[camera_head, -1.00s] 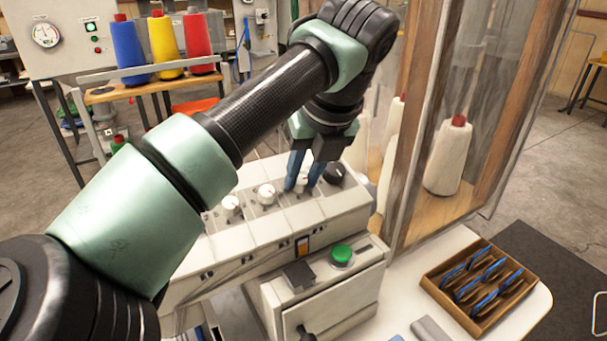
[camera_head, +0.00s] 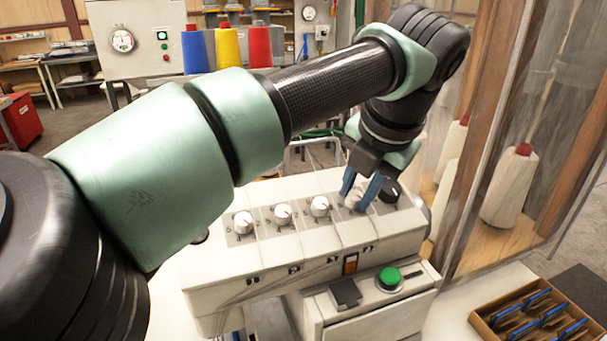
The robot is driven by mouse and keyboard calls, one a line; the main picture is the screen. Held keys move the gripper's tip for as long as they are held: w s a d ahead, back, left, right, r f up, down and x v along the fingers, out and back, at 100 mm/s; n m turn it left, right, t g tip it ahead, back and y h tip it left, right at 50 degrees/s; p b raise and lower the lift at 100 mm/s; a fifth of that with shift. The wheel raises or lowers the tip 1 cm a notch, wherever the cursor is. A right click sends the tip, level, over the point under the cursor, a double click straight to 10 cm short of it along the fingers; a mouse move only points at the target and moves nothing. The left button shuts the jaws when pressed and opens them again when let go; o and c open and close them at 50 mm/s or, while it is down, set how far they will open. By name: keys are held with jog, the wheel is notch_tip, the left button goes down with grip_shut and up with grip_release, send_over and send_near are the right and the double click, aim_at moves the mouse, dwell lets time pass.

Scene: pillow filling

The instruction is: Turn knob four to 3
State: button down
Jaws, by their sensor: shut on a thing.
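A row of white knobs runs along the sloped top of the pale control panel (camera_head: 330,237). The three to the left of my gripper are a leftmost knob (camera_head: 243,222), a second (camera_head: 282,214) and a third (camera_head: 320,207). Each has a dial with marks too small to read surely. Knob four (camera_head: 354,199) is the white one farthest right, partly hidden by the blue fingers. My gripper (camera_head: 358,197) points down at it and is shut on it, a finger on each side. Its pointer setting cannot be read.
A black knob (camera_head: 390,191) sits just right of my fingers. A green button (camera_head: 389,277) is on the lower box in front. A wooden tray (camera_head: 480,325) with blue-edged items lies at lower right. A clear-walled cabinet with white cones (camera_head: 510,187) stands at right.

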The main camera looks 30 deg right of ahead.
jog(key=shift+m, duration=0.6)
jog(key=c, duration=0.7)
grip_release()
jog(key=shift+o, duration=0.2)
jog(key=p+v, duration=0.6)
jog(key=v, duration=0.7)
